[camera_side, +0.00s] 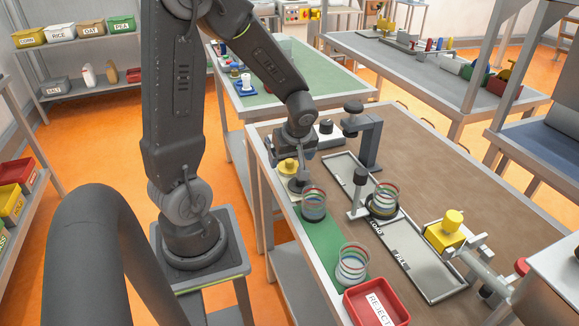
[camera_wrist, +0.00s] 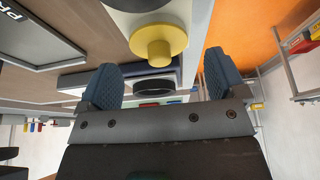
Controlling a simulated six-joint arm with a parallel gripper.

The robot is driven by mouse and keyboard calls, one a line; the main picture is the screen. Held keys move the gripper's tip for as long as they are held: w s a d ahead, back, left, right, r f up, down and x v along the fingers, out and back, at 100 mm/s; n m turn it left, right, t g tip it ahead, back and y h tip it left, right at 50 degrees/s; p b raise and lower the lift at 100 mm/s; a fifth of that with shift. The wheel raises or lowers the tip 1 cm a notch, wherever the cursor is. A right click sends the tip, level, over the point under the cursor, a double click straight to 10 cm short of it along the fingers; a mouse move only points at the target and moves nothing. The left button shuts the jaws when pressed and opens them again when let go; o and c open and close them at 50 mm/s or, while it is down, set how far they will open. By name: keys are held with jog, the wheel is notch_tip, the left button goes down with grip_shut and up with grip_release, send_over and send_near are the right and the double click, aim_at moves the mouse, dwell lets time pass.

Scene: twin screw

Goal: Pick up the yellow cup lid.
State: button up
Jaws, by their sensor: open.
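The yellow cup lid (camera_wrist: 158,45) is a round disc with a smaller round knob. In the side view the yellow lid (camera_side: 287,167) sits at the left edge of the bench, close beside the end of my arm. My gripper (camera_wrist: 160,75) is open, with one finger on each side and nothing between them. The lid looks apart from both fingers. In the side view my fingers are too small and dark to make out clearly.
A black ring (camera_wrist: 154,87) shows near the lid in the wrist view. Clear cups with coloured rings (camera_side: 352,266) stand on the green strip and the tray. A red REJECT bin (camera_side: 377,306) is at the front; a yellow fixture (camera_side: 446,232) is to the right. The brown bench's back is mostly clear.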

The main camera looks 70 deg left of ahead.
jog(key=shift+x, duration=0.85)
jog(key=c, duration=1)
